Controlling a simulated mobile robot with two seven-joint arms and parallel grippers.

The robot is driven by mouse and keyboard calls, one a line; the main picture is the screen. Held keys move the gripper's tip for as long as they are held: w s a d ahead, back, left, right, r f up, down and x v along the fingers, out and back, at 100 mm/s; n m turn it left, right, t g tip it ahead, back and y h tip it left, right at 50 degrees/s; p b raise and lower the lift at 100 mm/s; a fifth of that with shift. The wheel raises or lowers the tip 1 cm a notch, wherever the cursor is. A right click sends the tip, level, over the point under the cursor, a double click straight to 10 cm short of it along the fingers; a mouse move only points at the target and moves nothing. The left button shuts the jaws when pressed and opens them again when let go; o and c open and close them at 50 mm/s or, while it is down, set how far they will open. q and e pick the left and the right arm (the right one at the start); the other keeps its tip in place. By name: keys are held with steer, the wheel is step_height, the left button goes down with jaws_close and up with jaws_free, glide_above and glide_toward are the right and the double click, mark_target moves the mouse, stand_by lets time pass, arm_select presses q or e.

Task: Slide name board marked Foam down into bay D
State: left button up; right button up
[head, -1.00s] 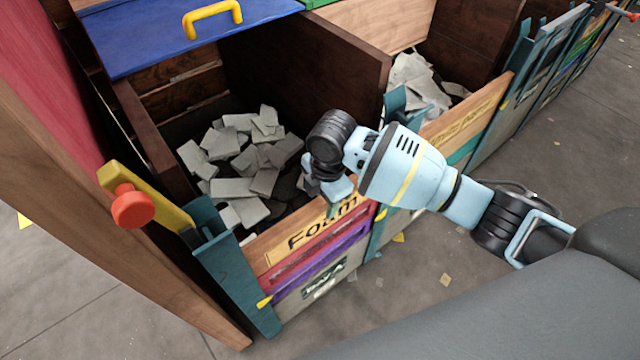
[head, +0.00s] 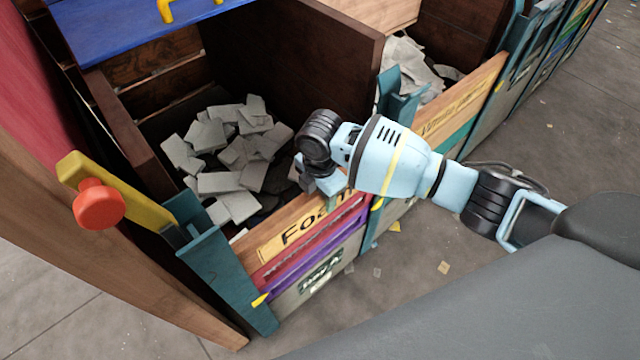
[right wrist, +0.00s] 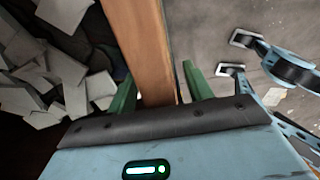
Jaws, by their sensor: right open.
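The wooden name board marked Foam (head: 290,237) stands upright at the front of a bay holding grey blocks (head: 225,155), above red and purple boards. Its left end meets a teal post (head: 215,265). My right gripper (head: 333,201) is at the board's top edge, near its right end, partly hiding the lettering's end. In the right wrist view, the green fingers of my right gripper (right wrist: 158,88) are open, one on each side of the board (right wrist: 143,45). The bay's sign (head: 320,274) is too small to read surely. My left gripper is out of view.
A yellow latch with a red knob (head: 99,205) sticks out at the left post. A dark wooden divider (head: 300,70) separates this bay from the neighbouring one with pale scraps (head: 405,65). The floor in front (head: 430,260) is mostly clear.

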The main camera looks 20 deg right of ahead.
steer(key=shift+f, duration=1.05)
jaws_close()
steer(key=c, duration=0.7)
jaws_free()
jaws_close()
steer(key=shift+w+r, duration=0.1)
steer(key=shift+r, duration=0.05)
